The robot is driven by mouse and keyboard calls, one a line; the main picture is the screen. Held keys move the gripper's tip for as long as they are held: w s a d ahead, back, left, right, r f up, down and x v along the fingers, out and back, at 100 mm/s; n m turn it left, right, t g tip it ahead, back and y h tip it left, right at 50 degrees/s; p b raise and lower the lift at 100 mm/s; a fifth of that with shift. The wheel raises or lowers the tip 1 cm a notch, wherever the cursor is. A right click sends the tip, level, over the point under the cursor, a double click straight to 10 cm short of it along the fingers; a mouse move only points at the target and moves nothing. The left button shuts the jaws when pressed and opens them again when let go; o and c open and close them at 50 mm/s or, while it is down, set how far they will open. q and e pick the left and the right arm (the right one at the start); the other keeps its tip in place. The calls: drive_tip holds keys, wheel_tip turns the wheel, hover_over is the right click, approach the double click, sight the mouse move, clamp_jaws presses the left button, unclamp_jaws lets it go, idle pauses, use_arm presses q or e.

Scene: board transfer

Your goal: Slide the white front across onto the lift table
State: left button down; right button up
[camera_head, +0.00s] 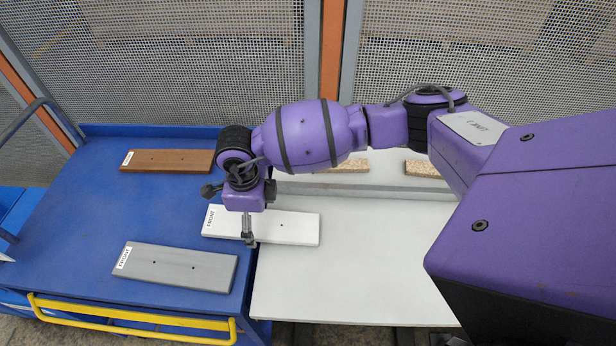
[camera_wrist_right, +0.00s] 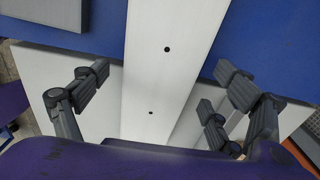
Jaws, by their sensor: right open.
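The white front (camera_head: 285,228) is a long flat white board with a label at its left end and small dark holes. It lies across the seam, its left part on the blue cart (camera_head: 60,215) and its right part over the pale lift table (camera_head: 350,285). My right gripper (camera_head: 249,241) is above the board near its middle, pointing down. In the right wrist view the open fingers stand on either side of the white front (camera_wrist_right: 165,75), apart from it. Whether the fingertips reach below its top face I cannot tell. My left gripper is not in view.
A grey labelled board (camera_head: 180,268) lies at the cart's front and a brown one (camera_head: 165,161) at its back. Chipboard-coloured pieces (camera_head: 424,169) are at the lift table's back. A mesh fence (camera_head: 200,60) stands behind. The lift table's front is clear.

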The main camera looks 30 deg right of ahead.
drive_tip(key=shift+f, duration=0.2)
drive_tip(key=shift+r, duration=0.1)
drive_tip(key=c, duration=1.5)
drive_tip(key=shift+o, duration=0.2)
drive_tip(key=shift+d, duration=0.1)
